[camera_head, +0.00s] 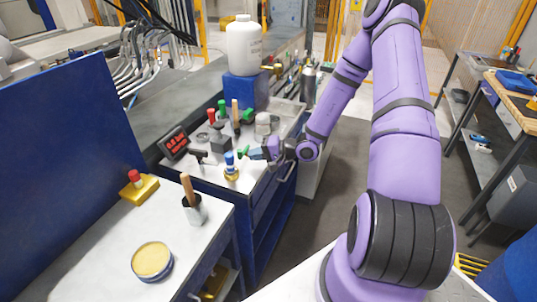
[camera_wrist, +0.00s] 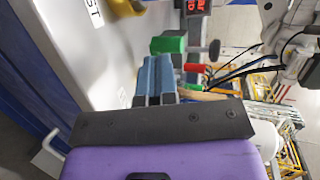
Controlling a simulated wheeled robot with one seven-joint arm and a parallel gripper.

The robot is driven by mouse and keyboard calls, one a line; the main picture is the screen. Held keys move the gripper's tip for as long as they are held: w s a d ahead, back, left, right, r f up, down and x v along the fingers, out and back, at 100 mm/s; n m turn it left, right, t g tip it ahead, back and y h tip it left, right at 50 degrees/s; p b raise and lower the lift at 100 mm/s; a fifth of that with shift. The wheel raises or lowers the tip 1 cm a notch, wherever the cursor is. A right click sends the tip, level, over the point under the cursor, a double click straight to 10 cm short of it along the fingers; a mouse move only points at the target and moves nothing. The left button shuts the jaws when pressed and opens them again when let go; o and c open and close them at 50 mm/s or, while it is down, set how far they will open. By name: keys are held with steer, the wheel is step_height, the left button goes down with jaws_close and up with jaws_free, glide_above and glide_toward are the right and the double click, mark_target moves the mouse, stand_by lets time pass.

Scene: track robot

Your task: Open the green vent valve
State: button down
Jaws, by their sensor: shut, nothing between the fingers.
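My gripper (camera_head: 256,153) is over the front right of the workbench in the head view. Its blue fingers (camera_wrist: 155,68) are together, with nothing between them. A small green handle (camera_head: 243,152) is just left of the fingertips, beside the blue-topped valve. I cannot tell whether the fingers touch the green part. Another green-topped valve (camera_head: 222,106) stands further back. No label is readable that names the vent valve.
A blue-topped valve (camera_head: 230,167) stands close left of my gripper. A red digital display (camera_head: 174,143) and a red-topped valve (camera_head: 211,116) are further left. A white jug (camera_head: 243,45) stands on a blue block (camera_head: 246,90) behind.

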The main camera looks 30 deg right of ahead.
mark_target(242, 154)
steer(key=shift+w+a, duration=0.6)
steer(key=shift+a, duration=0.05)
steer(key=shift+a, duration=0.1)
steer(key=shift+w+a+r, duration=0.1)
steer(key=shift+w+a, duration=0.25)
steer(key=shift+a, duration=0.05)
